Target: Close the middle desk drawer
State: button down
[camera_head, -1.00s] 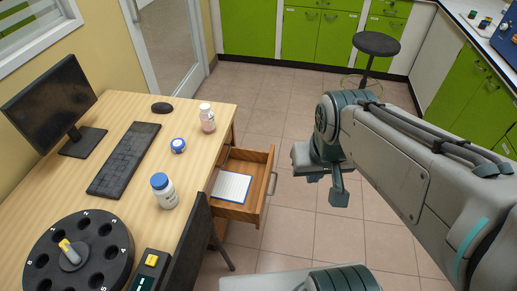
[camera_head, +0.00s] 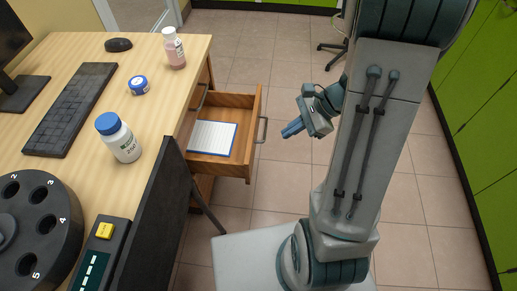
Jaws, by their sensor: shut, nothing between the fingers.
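The wooden desk drawer (camera_head: 218,172) is pulled out from the right side of the desk (camera_head: 60,190). Its front panel (camera_head: 256,115) faces right and carries a grey bar handle (camera_head: 263,130). A white notepad with a blue edge (camera_head: 213,137) lies inside. My gripper (camera_head: 286,134) is shut and empty, a short way to the right of the handle. Its fingers point left toward the drawer front, with a gap between; I cannot tell its exact height against the drawer. Above the open drawer, part of another drawer front shows at the desk's side.
A dark chair back (camera_head: 150,215) stands against the desk in front of the drawer. On the desk are a white bottle with blue cap (camera_head: 119,139), a pink bottle (camera_head: 174,50), a small blue-lidded jar (camera_head: 139,86) and a keyboard (camera_head: 72,108). Floor behind the drawer is clear.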

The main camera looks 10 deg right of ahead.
jog(key=w+d+f+m+t+b, duration=0.25)
jog(key=d+f+m, duration=0.2)
jog(key=f, duration=0.45)
jog(key=w+a+f+b, duration=0.3)
jog(key=a+f, duration=0.3)
jog(key=a, duration=0.5)
jog(key=shift+w+f+g+b, duration=0.2)
jog(key=shift+f+g+b, duration=0.2)
jog(key=shift+b, duration=0.3)
jog(key=shift+a, duration=0.15)
